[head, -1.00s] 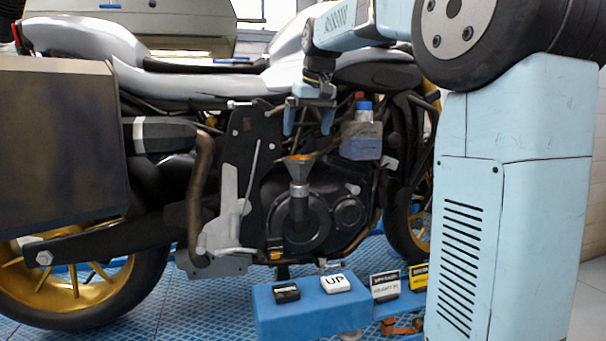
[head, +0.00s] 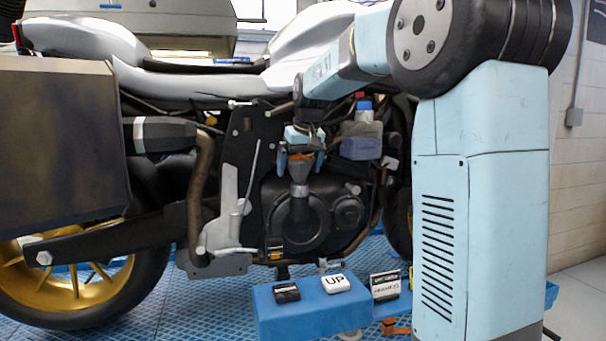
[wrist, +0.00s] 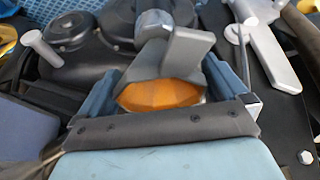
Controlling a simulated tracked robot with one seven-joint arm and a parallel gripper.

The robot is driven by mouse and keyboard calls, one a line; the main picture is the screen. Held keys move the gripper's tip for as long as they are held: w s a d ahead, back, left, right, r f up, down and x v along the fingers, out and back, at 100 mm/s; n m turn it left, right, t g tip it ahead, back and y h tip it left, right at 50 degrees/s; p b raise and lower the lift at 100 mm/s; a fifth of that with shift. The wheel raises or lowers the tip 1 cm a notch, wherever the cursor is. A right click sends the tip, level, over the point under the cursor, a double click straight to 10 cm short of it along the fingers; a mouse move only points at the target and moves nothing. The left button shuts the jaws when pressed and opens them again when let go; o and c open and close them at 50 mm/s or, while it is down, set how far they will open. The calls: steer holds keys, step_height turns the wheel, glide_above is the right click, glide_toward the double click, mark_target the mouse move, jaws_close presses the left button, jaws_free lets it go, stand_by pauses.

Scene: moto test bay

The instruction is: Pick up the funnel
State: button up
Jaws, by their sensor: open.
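The funnel (head: 301,178) has a grey body with an orange inside, and it stands upright against the motorcycle's engine cover (head: 303,222) in the head view. In the wrist view the funnel's orange mouth (wrist: 160,96) lies between the two blue fingers, with its grey tab toward the top. My gripper (head: 300,165) is open and pointing down, with one finger on each side of the funnel's upper part. I cannot tell whether the fingers touch it. The funnel's lower end meets the engine, and the exact join is hard to make out.
A bottle with a blue cap (head: 364,112) and a blue-grey box (head: 361,147) sit close to the right of my gripper. A grey bracket (head: 228,215) is to the left. A blue block (head: 310,312) with an UP button (head: 335,283) stands below.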

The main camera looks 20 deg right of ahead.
steer(key=shift+w+f, duration=0.1)
steer(key=shift+f, duration=0.1)
steer(key=shift+c, duration=0.4)
steer(key=c, duration=0.7)
step_height(320, 180, up, 15)
stand_by(0.6)
steer(key=shift+d, duration=0.1)
